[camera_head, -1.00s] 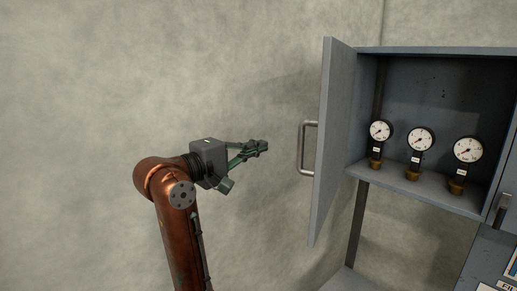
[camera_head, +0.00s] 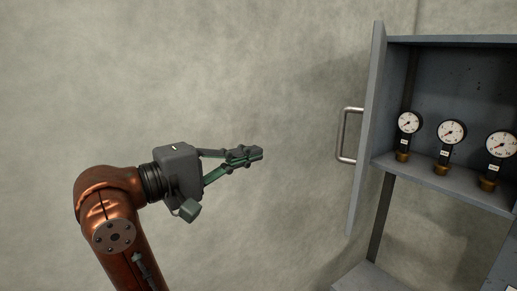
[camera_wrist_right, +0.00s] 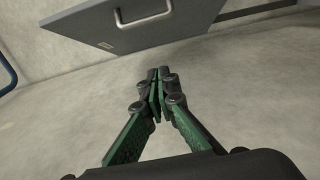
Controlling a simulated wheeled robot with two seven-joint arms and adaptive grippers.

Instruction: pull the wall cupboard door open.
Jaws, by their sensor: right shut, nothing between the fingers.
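The wall cupboard (camera_head: 440,41) is at the right in the head view. Its grey door (camera_head: 367,135) stands swung wide open at the cupboard's left side, seen nearly edge-on. The door's bar handle (camera_head: 343,136) sticks out to the left. My right gripper (camera_head: 258,153) is shut and empty in front of the bare wall, left of the handle and apart from it. In the right wrist view the shut fingertips (camera_wrist_right: 159,72) are below the door (camera_wrist_right: 140,22), which shows at the top. My left gripper is out of view.
Several round dial gauges, one of them a gauge (camera_head: 451,133), stand on the cupboard's shelf. The concrete wall (camera_head: 200,70) is bare left of the door. A grey surface (camera_head: 365,278) lies below the cupboard.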

